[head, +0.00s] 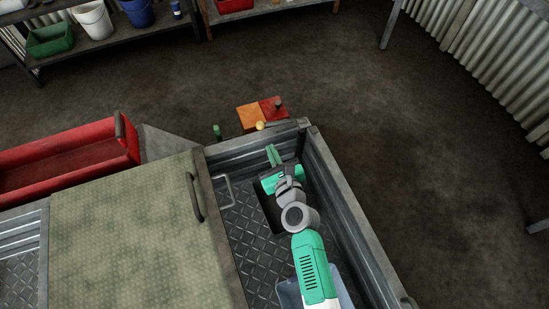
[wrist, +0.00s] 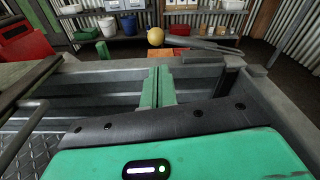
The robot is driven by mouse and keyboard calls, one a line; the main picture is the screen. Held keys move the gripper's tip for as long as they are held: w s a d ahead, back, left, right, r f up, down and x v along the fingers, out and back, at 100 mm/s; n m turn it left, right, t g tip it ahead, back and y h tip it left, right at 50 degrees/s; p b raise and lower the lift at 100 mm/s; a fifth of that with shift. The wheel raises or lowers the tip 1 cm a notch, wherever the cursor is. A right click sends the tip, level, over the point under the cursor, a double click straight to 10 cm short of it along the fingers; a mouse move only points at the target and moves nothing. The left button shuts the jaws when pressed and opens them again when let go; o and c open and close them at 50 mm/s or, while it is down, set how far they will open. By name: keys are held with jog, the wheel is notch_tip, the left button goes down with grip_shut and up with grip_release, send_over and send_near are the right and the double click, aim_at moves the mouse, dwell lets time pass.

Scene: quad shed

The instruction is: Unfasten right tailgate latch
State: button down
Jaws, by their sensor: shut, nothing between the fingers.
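A latch lever with a yellow ball knob (head: 260,126) lies along the top of the far tray wall, near its right corner. In the wrist view the knob (wrist: 155,37) sits beyond the fingers, with its dark bar (wrist: 205,45) running right towards a block on the wall. My gripper (head: 272,155) is inside the tray, short of the far wall and apart from the knob. In the wrist view its green fingers (wrist: 158,87) are together with nothing between them. The latch's catch is too small to make out.
A green knob (head: 217,131) stands left of the yellow one. Orange (head: 249,117) and red (head: 273,107) blocks lie just beyond the wall. The tray's right wall (head: 345,200) flanks my arm. A patterned lid (head: 120,235) and a red bin (head: 70,155) are left.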

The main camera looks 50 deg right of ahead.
aim_at(266, 139)
jog(key=b+x, duration=0.2)
jog(key=x, duration=0.3)
jog(key=shift+w+d, duration=0.2)
jog(key=shift+w, duration=0.15)
